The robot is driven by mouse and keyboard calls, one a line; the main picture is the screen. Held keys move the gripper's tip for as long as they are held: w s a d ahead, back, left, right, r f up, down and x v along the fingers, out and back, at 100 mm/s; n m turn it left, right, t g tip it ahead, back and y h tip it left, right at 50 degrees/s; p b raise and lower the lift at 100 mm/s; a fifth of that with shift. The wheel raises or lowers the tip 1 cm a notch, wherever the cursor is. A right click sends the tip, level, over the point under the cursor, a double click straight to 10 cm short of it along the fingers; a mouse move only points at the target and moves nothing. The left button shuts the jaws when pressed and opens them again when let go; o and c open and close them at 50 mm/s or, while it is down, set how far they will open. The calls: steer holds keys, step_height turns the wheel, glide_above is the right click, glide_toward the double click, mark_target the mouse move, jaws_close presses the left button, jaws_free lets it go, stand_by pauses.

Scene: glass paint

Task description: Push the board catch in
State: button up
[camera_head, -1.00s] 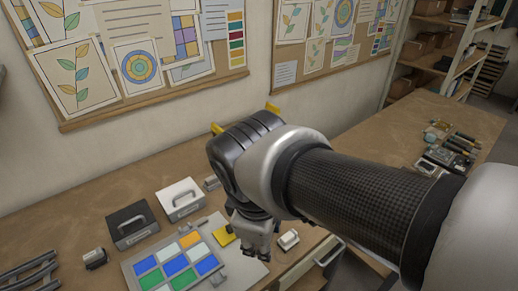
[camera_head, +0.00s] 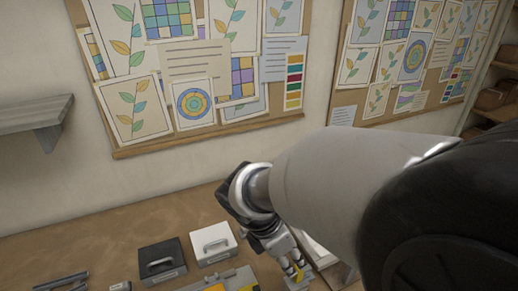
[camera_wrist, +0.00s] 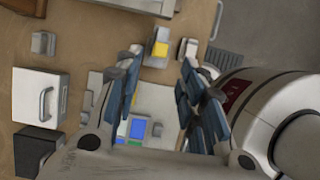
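The pale board (camera_wrist: 152,104) with blue and green tiles shows between my fingers in the wrist view. In the head view only its far edge (camera_head: 232,274) shows at the bottom. A small grey piece (camera_wrist: 157,130) is on the board near the tiles; I cannot tell whether it is the catch. My gripper (camera_wrist: 163,78) is open, with its blue-grey fingers apart and nothing held between them. In the head view my gripper (camera_head: 293,271) points down, right of the board. My fingers hide parts of the board.
A yellow block on a grey base (camera_wrist: 160,48) and a small white-topped item (camera_wrist: 187,49) lie beyond the fingers. A black case (camera_head: 162,262) and a white case (camera_head: 213,243) stand on the bench behind the board. A wall shelf (camera_head: 35,118) is at left.

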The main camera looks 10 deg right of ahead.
mark_target(297, 267)
steer(key=b+x, duration=0.2)
steer(key=x, duration=0.6)
jaws_close()
stand_by(0.6)
